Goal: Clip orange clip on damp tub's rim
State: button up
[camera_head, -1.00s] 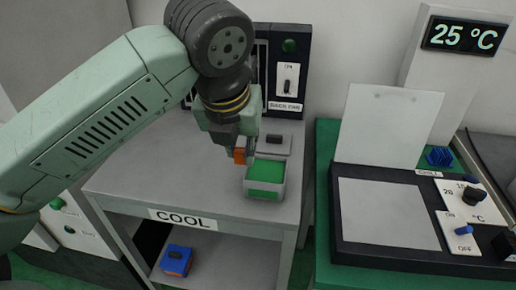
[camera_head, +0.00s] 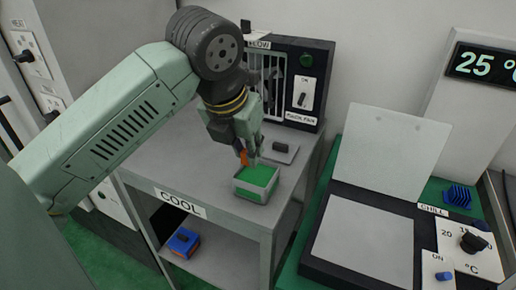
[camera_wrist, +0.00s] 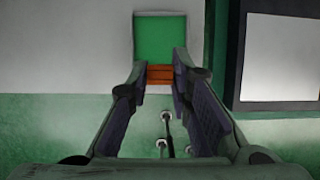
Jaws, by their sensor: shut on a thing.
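The tub (camera_head: 252,194) is a small pale box with green inside, standing on the grey table marked COOL. The orange clip (camera_head: 243,157) is between the fingers of my gripper (camera_head: 248,158), at the tub's back left edge. In the wrist view the clip (camera_wrist: 159,74) shows as an orange block between my fingertips (camera_wrist: 160,80), right against the near edge of the green tub (camera_wrist: 160,38). I cannot tell whether the clip touches or grips the rim. My fingers hide part of the clip in the head view.
A grey plate with a dark knob (camera_head: 282,150) lies behind the tub. The fan unit (camera_head: 300,85) stands at the back. A blue and orange block (camera_head: 183,242) sits on the lower shelf. The chill station (camera_head: 365,240) with a raised lid (camera_head: 392,150) is at the right.

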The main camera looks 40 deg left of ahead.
aim_at(246, 164)
jog(key=shift+f+b, duration=0.15)
jog(key=shift+b, duration=0.4)
jog(key=shift+f+b, duration=1.4)
jog(key=shift+b, duration=0.2)
jog(key=shift+f+b, duration=0.1)
jog(key=shift+b, duration=0.25)
jog(key=shift+f+b, duration=0.35)
jog(key=shift+b, duration=0.05)
jog(key=shift+f+b, duration=0.4)
jog(key=shift+b, duration=0.05)
jog(key=shift+f+b, duration=0.4)
jog(key=shift+f+b, duration=0.4)
jog(key=shift+b, duration=0.1)
jog(key=shift+f+b, duration=0.35)
jog(key=shift+b, duration=0.05)
